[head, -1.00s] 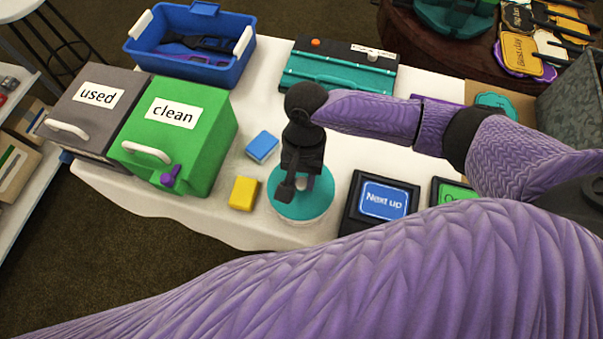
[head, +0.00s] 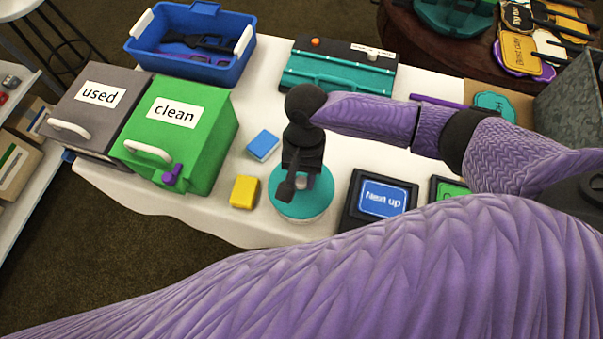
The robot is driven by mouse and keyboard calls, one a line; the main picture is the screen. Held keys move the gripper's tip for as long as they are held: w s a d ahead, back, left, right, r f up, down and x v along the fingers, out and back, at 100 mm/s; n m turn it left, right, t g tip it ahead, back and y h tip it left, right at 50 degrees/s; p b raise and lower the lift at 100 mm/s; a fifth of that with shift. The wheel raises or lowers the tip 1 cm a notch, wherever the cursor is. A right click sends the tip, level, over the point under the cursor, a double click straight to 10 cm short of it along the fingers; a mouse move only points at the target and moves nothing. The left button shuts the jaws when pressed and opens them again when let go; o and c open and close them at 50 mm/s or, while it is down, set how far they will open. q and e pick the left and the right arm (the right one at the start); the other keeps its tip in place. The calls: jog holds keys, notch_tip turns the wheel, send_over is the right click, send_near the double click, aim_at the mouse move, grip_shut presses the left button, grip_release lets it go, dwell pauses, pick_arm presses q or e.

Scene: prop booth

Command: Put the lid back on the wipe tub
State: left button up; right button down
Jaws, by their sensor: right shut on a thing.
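The round teal lid (head: 290,207) shows under my right gripper (head: 299,188), whose dark body and fingers hide its middle. My right gripper points down and is shut on a light knob at the lid's centre, mostly hidden between the fingers. A pale rim of the wipe tub (head: 308,219) shows just below the lid's near edge. The lid looks level and over the tub; I cannot tell whether it is fully seated. My left gripper is out of view.
A blue sponge (head: 263,145) and a yellow sponge (head: 244,192) lie left of the tub. The green "clean" bin (head: 205,150) stands farther left, and the "Next up" sign (head: 350,215) stands close on the right. My purple arm crosses the front.

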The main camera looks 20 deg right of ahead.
jog(key=shift+p, duration=0.45)
dwell(0.4)
grip_release()
dwell(0.3)
jog(key=shift+r+p, duration=0.95)
jog(key=shift+p, duration=0.1)
jog(key=shift+r+p, duration=0.85)
jog(key=shift+p, duration=0.2)
notch_tip(320, 180, up, 4)
jog(key=p, duration=0.4)
jog(key=shift+f, duration=0.25)
